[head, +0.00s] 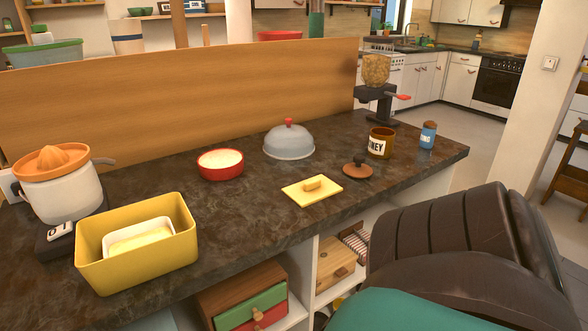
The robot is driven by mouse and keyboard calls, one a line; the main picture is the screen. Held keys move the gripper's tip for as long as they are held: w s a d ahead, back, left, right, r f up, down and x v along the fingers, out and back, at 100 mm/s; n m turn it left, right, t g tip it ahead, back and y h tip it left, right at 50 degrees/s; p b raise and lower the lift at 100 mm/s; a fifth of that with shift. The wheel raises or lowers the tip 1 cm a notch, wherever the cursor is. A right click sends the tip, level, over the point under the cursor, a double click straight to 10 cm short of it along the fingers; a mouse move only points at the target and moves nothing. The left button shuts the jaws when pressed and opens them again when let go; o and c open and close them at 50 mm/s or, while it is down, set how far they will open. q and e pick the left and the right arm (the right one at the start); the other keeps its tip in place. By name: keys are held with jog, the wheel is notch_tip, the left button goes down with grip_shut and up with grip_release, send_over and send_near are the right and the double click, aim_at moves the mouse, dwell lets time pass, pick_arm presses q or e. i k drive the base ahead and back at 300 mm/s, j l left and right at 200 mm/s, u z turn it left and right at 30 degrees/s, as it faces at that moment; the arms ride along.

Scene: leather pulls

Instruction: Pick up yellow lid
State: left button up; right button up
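The yellow lid (308,197) lies flat on the dark stone counter (235,219), near its front edge. It is a thin rectangular plate with a small raised handle on top. To its left stands an open yellow rectangular container (120,272) with a white dish (128,235) inside, which holds something pale yellow. Neither of my grippers shows in the head view, so nothing is seen touching the lid.
A red bowl (221,172), a grey dome with a red knob (289,144), a brown round lid (357,171) and a honey jar (381,143) surround the lid. A juicer (60,190) stands far left. A dark ribbed chair-like shape (465,250) fills the lower right.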

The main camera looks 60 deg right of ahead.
aim_at(306, 192)
jog(key=k+l+u, duration=0.25)
jog(key=l, duration=0.15)
jog(key=k+l+u, duration=0.25)
jog(key=l, duration=0.15)
jog(key=k+l+u, duration=0.1)
jog(key=k+l, duration=0.2)
jog(key=l, duration=0.25)
jog(key=k+l, duration=0.35)
jog(key=l, duration=0.15)
jog(key=k+l+u, duration=0.15)
jog(key=k+l, duration=0.2)
jog(key=l, duration=0.2)
